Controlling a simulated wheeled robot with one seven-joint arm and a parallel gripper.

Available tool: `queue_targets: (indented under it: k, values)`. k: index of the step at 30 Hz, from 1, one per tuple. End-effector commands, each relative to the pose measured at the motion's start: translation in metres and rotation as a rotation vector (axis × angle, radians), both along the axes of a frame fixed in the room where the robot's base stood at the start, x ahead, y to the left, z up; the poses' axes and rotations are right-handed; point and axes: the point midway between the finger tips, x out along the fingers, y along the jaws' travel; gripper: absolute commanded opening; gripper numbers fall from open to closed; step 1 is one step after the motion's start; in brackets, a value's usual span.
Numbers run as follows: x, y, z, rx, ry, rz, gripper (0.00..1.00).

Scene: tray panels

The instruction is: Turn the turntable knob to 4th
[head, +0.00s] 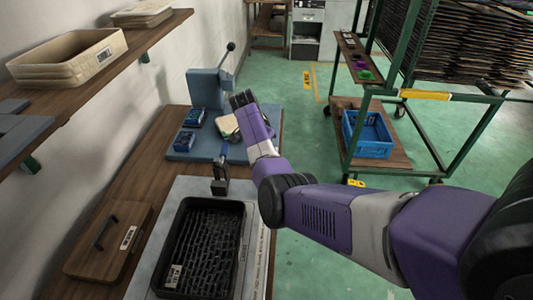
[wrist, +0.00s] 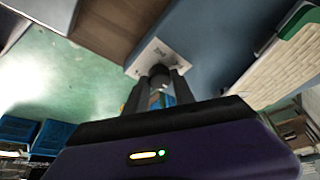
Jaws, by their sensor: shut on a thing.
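A dark round knob (wrist: 158,72) shows in the wrist view, in front of a small pale plate (wrist: 152,53) with faint marks on a blue-grey body. My gripper (wrist: 158,84) has its two dark fingers on either side of the knob and is shut on it. The marks are too small to read, so the knob's setting cannot be told. In the head view my purple wrist reaches over the blue-grey base (head: 183,153). A rounded cream-coloured thing (head: 227,126) is partly hidden behind my wrist. The knob and fingertips cannot be made out there.
A blue-grey lever press (head: 207,88) stands behind. Blue boxes (head: 184,141) sit on the base at left. Nearer are a small dark upright fixture (head: 220,182), a black tray (head: 241,235) and a wooden lid (head: 130,212). A green rack (head: 377,115) with a blue crate (head: 368,148) stands right.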

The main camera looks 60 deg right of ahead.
Motion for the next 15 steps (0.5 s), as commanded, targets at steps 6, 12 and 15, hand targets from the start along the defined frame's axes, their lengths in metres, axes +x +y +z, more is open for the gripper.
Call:
queue_targets:
  k: [6,12,15]
  values:
    - [0.0028,-0.0004,-0.0076,0.002,-0.002,-0.204,0.0]
    - [0.0035,-0.0011,-0.0086,0.002,-0.002,-0.395,0.0]
    - [0.0042,-0.0016,-0.0082,0.001,-0.002,-0.487,0.0]
